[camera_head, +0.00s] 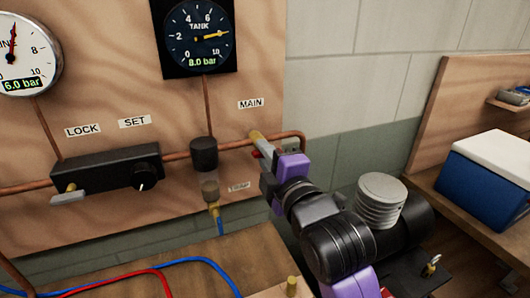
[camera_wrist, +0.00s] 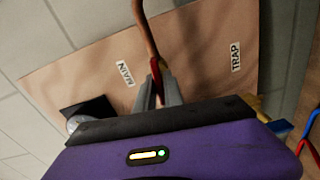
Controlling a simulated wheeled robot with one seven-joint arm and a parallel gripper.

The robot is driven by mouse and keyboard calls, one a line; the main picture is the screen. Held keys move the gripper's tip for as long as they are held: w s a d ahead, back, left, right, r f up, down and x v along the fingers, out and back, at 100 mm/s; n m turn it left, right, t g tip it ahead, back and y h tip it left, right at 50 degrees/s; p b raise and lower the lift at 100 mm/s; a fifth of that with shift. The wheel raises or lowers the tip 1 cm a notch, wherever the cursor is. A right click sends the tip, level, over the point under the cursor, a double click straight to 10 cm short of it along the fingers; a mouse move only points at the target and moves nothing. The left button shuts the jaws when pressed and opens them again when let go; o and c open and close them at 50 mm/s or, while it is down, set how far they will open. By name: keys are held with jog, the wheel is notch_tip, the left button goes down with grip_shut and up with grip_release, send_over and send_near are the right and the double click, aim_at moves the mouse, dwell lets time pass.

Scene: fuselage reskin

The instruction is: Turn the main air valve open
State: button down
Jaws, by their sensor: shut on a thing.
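The main air valve has a red lever (camera_head: 256,154) on the copper pipe just below the MAIN label (camera_head: 250,104), with a brass-coloured part beside it. My gripper (camera_head: 267,152) reaches it from the lower right in the head view. In the wrist view the red lever (camera_wrist: 155,72) stands between my two grey fingers (camera_wrist: 160,92), which are shut on it. My gripper body covers part of the valve in the head view, so the lever's exact angle is hard to tell.
The tank gauge (camera_head: 199,37) reads 8.0 bar and the other gauge (camera_head: 22,55) 6.0 bar. A black regulator (camera_head: 108,168) and the trap bowl (camera_head: 209,185) are left of the valve. Blue and red hoses (camera_head: 203,261) lie on the bench. A blue-white box (camera_head: 487,178) stands right.

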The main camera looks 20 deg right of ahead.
jog(key=shift+f+n, duration=0.1)
jog(key=shift+n, duration=0.4)
jog(key=c, duration=1.5)
grip_release()
jog(key=s+b, duration=0.1)
jog(key=s, duration=0.6)
jog(key=shift+s, duration=0.4)
